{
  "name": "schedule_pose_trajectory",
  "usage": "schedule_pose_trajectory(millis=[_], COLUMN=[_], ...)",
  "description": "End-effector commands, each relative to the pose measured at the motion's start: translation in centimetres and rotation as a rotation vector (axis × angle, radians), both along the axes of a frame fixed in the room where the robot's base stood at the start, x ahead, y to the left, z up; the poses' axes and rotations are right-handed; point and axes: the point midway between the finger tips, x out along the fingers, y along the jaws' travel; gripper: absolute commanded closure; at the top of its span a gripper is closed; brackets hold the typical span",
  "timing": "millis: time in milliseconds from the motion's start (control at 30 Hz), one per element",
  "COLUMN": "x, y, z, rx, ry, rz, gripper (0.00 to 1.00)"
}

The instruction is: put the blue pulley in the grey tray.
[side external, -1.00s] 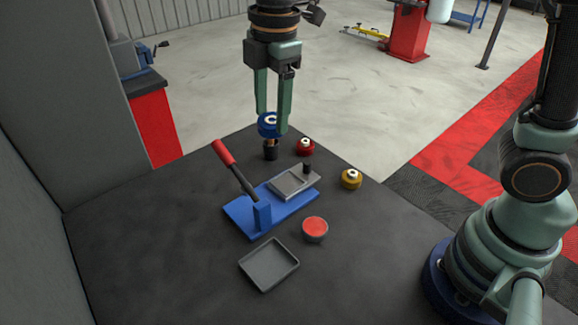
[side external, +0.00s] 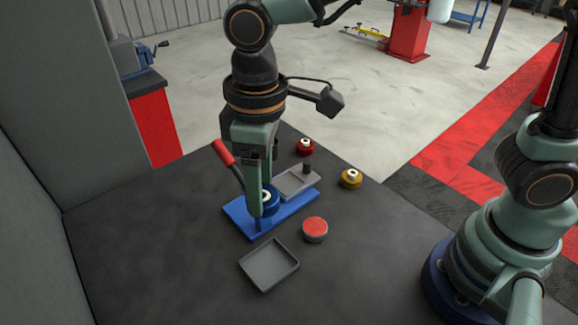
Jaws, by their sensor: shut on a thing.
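The blue pulley (side external: 271,201) has a pale hub and is held between the fingers of my gripper (side external: 261,203). My gripper is shut on it, pointing down, and partly hides it. In the picture, gripper and pulley are in front of the blue base of the lever press; I cannot tell their exact height above it. The grey tray (side external: 269,265) is shallow, empty and lies on the dark table, below and slightly right of the gripper in the picture.
The lever press (side external: 238,217) with a red handle (side external: 222,151) stands behind and beside my gripper. A round red-topped container (side external: 314,229) is right of the tray. A red pulley (side external: 305,147) and a yellow pulley (side external: 351,179) stand farther back. The table's left front is clear.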

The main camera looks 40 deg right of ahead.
Motion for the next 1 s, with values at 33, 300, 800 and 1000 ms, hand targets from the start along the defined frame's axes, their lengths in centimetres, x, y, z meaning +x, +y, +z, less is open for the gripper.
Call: schedule_pose_trajectory(millis=[33, 300, 800, 1000], x=[-0.1, -0.1, 0.0, 0.0], y=[-0.1, -0.1, -0.1, 0.0], z=[-1.4, -8.1, -14.7, -16.9], rx=[-0.004, -0.005, -0.003, -0.001], ry=[0.005, 0.006, 0.003, 0.001], rz=[0.0, 0.001, 0.002, 0.002], gripper=[1.0, 1.0, 1.0, 1.0])
